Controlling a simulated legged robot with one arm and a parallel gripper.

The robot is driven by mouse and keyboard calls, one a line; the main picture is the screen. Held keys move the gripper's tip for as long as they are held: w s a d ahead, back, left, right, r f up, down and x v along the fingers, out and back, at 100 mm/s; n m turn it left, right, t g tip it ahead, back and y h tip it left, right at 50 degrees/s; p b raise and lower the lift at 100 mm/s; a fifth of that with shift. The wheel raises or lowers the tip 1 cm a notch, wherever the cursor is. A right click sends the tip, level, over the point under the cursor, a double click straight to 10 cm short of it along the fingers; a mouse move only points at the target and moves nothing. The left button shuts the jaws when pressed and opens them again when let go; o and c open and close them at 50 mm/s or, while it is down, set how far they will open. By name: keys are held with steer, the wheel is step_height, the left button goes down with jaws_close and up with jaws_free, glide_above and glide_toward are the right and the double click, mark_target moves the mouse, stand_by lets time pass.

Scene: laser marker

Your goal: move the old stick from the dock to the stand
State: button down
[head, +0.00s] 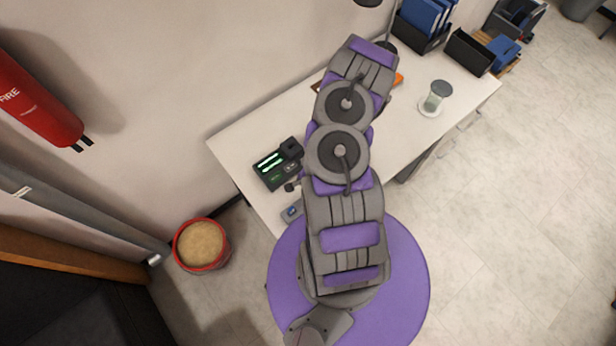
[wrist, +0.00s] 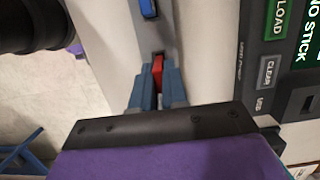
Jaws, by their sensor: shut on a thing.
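In the wrist view, my gripper (wrist: 157,85) has blue-grey fingers shut on a small red stick (wrist: 157,72). The fingers and the red stick are over a grey stand (wrist: 163,30). Whether the stick sits in a slot or is just above it, I cannot tell. A blue stick (wrist: 148,8) is on the stand farther up. The dock, a dark machine (wrist: 285,60), is to the right; its screen reads "NO STICK". The dock (head: 272,170) and the grey stand (head: 291,212) also show in the head view.
The white table (head: 245,135) stands along the wall. A glass jar (head: 436,97) and black file holders (head: 468,52) are at its far right. A red bucket (head: 202,245) is on the floor at left. My arm hides the table's middle.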

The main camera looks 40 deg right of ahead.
steer(key=shift+f+b, duration=0.4)
steer(key=shift+f, duration=0.25)
steer(key=c, duration=1.1)
jaws_free()
steer(key=shift+d+r+p, duration=0.6)
steer(key=shift+r+p, duration=0.15)
steer(key=shift+r, duration=3.05)
steer(key=shift+d+r+p, duration=0.6)
steer(key=shift+r+p, duration=0.15)
steer(key=shift+r, duration=3.1)
steer(key=shift+d+r+p, duration=0.6)
steer(key=shift+r+p, duration=0.15)
steer(key=shift+r, duration=3.05)
